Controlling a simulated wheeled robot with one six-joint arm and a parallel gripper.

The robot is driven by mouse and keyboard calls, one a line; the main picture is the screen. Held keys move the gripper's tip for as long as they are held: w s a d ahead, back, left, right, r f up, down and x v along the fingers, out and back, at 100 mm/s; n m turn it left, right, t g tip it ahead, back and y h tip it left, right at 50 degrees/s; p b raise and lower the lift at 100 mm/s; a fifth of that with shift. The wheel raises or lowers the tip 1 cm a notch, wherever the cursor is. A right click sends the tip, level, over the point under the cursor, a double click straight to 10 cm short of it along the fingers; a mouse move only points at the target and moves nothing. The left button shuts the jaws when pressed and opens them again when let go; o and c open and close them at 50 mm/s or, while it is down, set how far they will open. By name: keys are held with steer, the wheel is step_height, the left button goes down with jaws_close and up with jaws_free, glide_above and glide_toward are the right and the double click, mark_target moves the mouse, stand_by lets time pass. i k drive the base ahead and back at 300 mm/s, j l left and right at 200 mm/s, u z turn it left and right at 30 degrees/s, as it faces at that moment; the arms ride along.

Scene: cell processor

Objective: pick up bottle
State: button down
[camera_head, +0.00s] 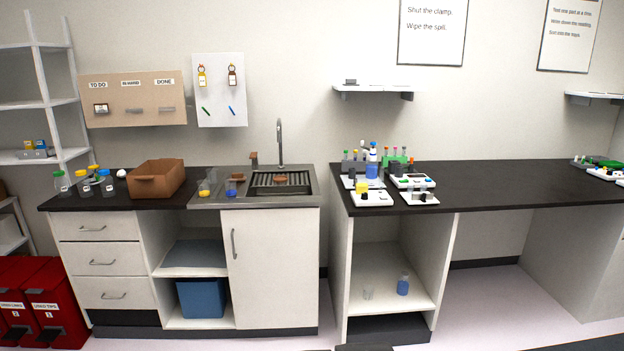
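Several bottles are in the head view, and the picture does not show which one the task means. A bottle with blue liquid (372,167) stands among devices on the right bench. My gripper is not in view. Small dark shapes cut off at the bottom edge cannot be made out.
A brown bin (157,180) and a sink (281,182) are on the left counter. White devices (371,198) crowd the right bench's left end; its middle (500,178) is clear. Red waste bins (55,305) stand at lower left. Open floor (490,310) lies under the right bench.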

mark_target(107, 185)
steer(key=u, duration=1.3)
